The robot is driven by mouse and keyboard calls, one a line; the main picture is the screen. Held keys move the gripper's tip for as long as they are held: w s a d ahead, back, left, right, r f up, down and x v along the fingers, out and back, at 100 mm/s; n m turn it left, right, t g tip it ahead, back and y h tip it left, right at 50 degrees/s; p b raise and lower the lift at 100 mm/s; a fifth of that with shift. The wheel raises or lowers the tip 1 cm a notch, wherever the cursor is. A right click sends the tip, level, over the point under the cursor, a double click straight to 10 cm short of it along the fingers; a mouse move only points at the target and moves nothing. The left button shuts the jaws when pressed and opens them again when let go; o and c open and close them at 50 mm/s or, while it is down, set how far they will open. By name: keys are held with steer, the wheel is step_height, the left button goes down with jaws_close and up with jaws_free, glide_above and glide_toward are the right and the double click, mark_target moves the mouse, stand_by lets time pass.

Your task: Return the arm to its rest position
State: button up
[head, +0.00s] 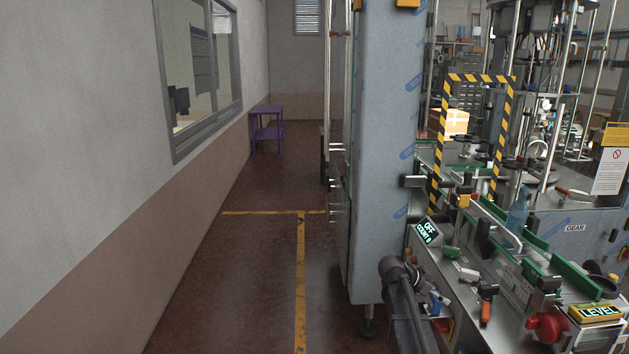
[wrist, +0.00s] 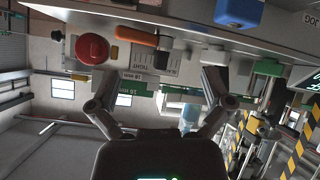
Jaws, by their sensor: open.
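My gripper (wrist: 158,88) shows in the wrist view with its two fingers spread wide apart. Nothing is between the fingers. The wrist view is upside down, with the machine's panel across its top. The panel carries a red knob (wrist: 92,48) and an orange handle (wrist: 135,37), close to the fingers in the picture; I cannot tell the distance. In the head view I cannot make out my fingers for certain.
The filling machine stands at the right, with a grey column (head: 383,150), a striped frame (head: 480,78), a blue bottle (head: 517,215) and a red knob (head: 547,327). The aisle floor (head: 255,270) at the left is clear, with a purple table (head: 266,130) far back.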

steer(key=s+a+f+n+y, duration=0.4)
steer(key=s+a+n, duration=0.3)
steer(key=s+a, duration=0.2)
steer(key=s+a+f+n+y, duration=0.4)
steer(key=s+a+n+y, duration=0.3)
steer(key=s+a, duration=0.3)
steer(key=shift+s+a+n, duration=0.25)
steer(key=shift+s+n, duration=0.05)
steer(key=shift+s, duration=0.95)
stand_by(0.5)
